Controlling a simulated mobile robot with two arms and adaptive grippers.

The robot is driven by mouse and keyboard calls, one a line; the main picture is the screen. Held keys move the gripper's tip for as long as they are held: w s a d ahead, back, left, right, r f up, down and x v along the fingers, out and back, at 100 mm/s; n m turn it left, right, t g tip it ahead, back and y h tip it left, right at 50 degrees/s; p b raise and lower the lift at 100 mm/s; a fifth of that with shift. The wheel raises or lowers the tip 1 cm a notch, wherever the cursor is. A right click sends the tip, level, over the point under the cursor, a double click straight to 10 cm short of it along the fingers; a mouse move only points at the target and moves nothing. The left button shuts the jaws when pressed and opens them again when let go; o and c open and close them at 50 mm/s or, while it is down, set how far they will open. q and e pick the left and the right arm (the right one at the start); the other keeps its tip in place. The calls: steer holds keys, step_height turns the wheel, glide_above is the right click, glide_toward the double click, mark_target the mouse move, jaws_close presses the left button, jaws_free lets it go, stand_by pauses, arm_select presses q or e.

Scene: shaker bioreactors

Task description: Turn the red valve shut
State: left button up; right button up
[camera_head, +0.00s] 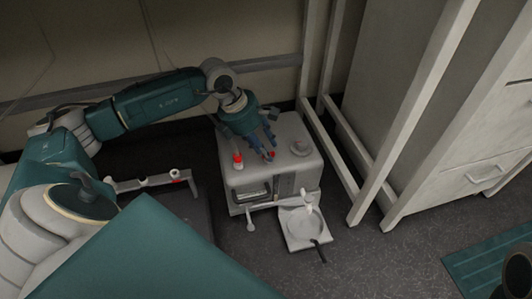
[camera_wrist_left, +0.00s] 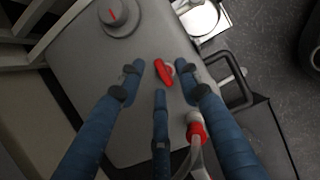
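The red valve (camera_head: 271,155) is a small red handle on top of a grey box-shaped machine (camera_head: 233,183). In the left wrist view the red valve (camera_wrist_left: 162,72) is a slanted red bar on the machine's top (camera_wrist_left: 80,50). My left gripper (camera_head: 267,150) reaches down over the machine with its blue fingers spread. In the left wrist view the left gripper (camera_wrist_left: 160,82) is open, with two fingertips on either side of the valve and a third below it. Gaps show between the fingers and the handle; contact cannot be told for certain.
A red-capped fitting (camera_head: 238,161) stands left of the valve; it also shows in the left wrist view (camera_wrist_left: 195,131). A round grey dial (camera_head: 300,147) is to the right. A white tray (camera_head: 299,243) sits in front. A pale frame (camera_head: 344,160) rises close on the right.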

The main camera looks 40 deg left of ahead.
arm_select(q)
steer(key=shift+w+d+f, duration=0.15)
steer(key=shift+f, duration=0.25)
steer(key=shift+c, duration=0.3)
jaws_close()
